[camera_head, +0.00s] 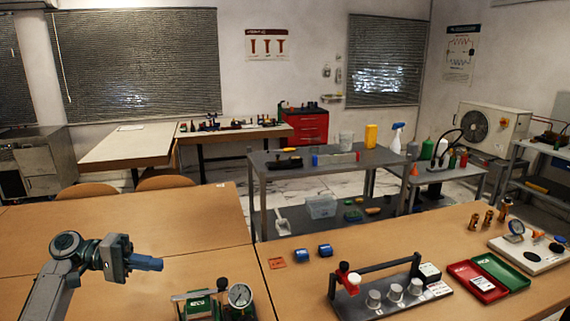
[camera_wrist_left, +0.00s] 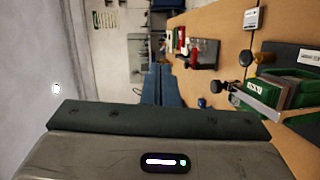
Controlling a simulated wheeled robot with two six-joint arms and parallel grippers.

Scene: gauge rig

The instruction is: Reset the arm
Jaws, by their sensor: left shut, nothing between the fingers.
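My left gripper (camera_head: 146,263) comes in from the lower left in the head view, above the wooden table (camera_head: 130,230). Its blue fingers are together with nothing between them, pointing right. In the left wrist view the shut blue fingers (camera_wrist_left: 161,84) show at the middle, clear of the table items. My right gripper is not in view.
A dial gauge (camera_head: 240,296) with a green body stands at the front edge, right of my gripper. Two blue cylinders (camera_head: 300,255) lie farther right. A grey rig (camera_head: 395,295) with a black bar and an open red and green case (camera_head: 485,275) stand at the right. The left tabletop is bare.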

